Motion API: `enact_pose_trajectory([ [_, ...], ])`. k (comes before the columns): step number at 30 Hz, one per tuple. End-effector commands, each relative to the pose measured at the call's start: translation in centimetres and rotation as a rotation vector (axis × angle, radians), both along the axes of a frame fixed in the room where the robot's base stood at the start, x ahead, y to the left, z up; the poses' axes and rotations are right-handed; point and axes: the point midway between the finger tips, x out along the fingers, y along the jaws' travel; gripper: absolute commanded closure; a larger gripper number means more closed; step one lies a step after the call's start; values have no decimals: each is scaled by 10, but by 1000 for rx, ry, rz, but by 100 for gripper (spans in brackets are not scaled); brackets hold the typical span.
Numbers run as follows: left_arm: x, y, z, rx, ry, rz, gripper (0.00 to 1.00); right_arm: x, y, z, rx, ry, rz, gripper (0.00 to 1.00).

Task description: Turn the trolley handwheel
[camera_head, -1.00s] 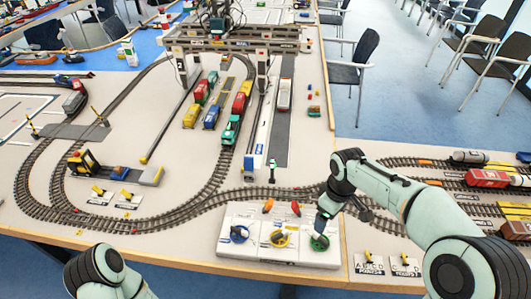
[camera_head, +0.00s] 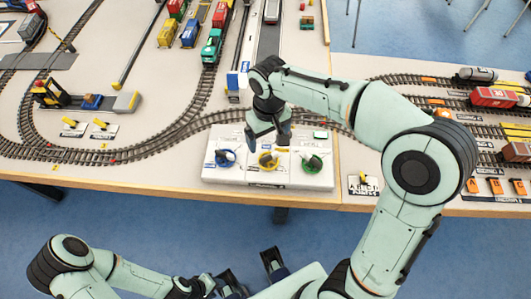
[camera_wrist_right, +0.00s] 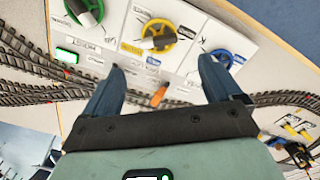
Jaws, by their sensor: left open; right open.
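Three handwheels sit in a row on a white control panel (camera_head: 215,178): blue (camera_head: 225,157), yellow (camera_head: 268,160) and green (camera_head: 312,162). Their labels are too small to read, so I cannot tell which is the trolley one. My right gripper (camera_head: 268,140) is open over the panel, just behind the yellow wheel in the head view. In the right wrist view its empty fingers (camera_wrist_right: 160,68) point toward the yellow wheel (camera_wrist_right: 157,33); one finger partly covers the blue wheel (camera_wrist_right: 238,61). My left gripper (camera_head: 249,268) is open and empty in front of the table.
Model track (camera_head: 180,130) curves behind the panel. An orange piece (camera_wrist_right: 158,97) lies between my right fingers in the wrist view. A green locomotive (camera_head: 212,46) stands behind, and rail wagons (camera_head: 495,97) stand at right. Floor shows in front of the table.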

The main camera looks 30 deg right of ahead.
Motion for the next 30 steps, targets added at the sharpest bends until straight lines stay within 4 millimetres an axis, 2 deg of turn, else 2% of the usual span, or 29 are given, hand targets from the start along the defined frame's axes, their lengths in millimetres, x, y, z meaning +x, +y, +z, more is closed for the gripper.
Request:
enact_pose_trajectory([
  [1, -1, 0, -3, 0, 1, 1, 57, -1, -1, -14, -1, 6, 0, 8],
  [6, -3, 0, -9, 0, 3, 0, 57, -1, -1, -51, -1, 6, 0, 8],
  [12, -4, 0, -14, 1, 5, 0, 57, -1, -1, -82, -1, 4, 0, 8],
  [18, -4, 0, -15, 0, 4, 1, 57, 0, -1, -96, -1, 1, 1, 8],
  [26, -3, 0, -15, 0, 4, 1, 57, 0, -1, -97, -1, 1, 1, 8],
  [27, -3, 0, -15, 0, 4, 1, 57, 0, -1, -97, -1, 1, 1, 12],
  [29, -3, 0, -15, 0, 4, 1, 57, 0, -1, -97, -1, 1, 1, 31],
  [30, -3, 0, -15, 0, 4, 1, 57, 0, -1, -97, -1, 1, 1, 44],
])
